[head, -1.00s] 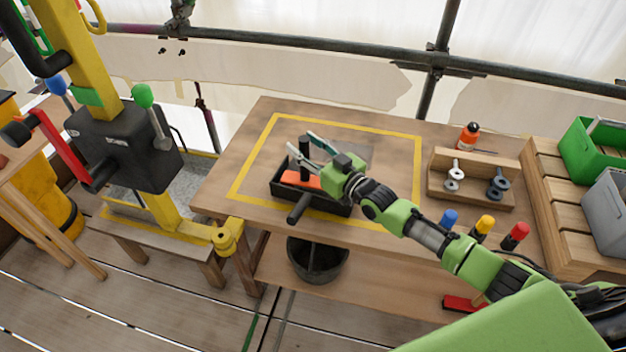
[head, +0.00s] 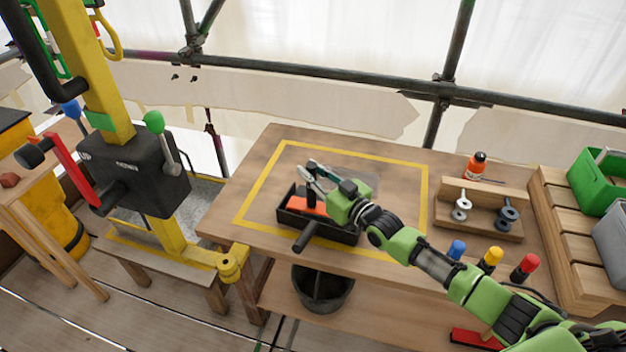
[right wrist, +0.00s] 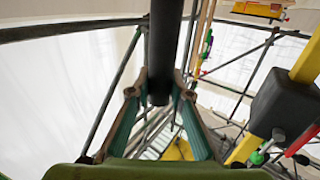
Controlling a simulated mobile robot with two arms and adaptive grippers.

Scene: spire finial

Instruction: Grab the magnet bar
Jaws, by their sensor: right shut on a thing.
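In the right wrist view the dark round bar (right wrist: 165,45) stands between the two fingertips (right wrist: 160,88). My left gripper is in neither view.
A yellow taped outline (head: 424,200) surrounds the tray on the workbench (head: 232,210). To the right stand a wooden holder (head: 478,225) with metal eye parts, an orange bottle (head: 476,165) and several coloured knobs. A black bucket (head: 322,288) is below. A yellow post with levers stands left.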

